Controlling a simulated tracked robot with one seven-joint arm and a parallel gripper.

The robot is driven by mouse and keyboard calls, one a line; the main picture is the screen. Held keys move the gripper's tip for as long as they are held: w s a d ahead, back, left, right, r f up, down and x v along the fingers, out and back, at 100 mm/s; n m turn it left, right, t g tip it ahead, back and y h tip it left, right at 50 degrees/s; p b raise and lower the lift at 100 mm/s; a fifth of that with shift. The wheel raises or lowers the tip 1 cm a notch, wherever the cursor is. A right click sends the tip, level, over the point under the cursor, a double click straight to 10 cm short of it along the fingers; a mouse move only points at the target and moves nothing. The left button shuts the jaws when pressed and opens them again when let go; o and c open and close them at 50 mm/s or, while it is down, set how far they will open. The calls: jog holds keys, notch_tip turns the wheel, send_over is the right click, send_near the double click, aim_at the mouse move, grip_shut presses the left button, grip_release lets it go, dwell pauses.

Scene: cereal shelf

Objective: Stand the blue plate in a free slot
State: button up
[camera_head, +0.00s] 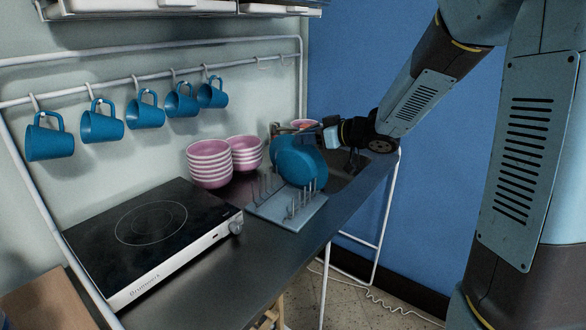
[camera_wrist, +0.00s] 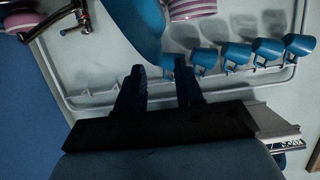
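The blue plate (camera_head: 302,166) stands on edge at the far part of the grey slotted rack (camera_head: 287,216). A second blue round edge shows just behind it, and I cannot tell whether that is another plate. Its lower edge and slot are partly hidden by the pegs. My gripper (camera_head: 328,133) is beside the plate's upper right edge. In the wrist view a blue plate (camera_wrist: 142,25) reaches down toward the gap between my two dark fingertips (camera_wrist: 158,72). The fingers are apart, with open space between them; contact with the plate is not clear.
Pink bowls (camera_head: 208,164) are stacked left of the rack. A black hob (camera_head: 150,228) lies on the counter (camera_head: 262,262) at front left. Several blue mugs (camera_head: 145,111) hang from a rail. The rack's front pegs look empty. A tap (camera_wrist: 70,22) shows in the wrist view.

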jog(key=shift+x, duration=2.85)
jog(key=shift+w, duration=0.1)
grip_shut()
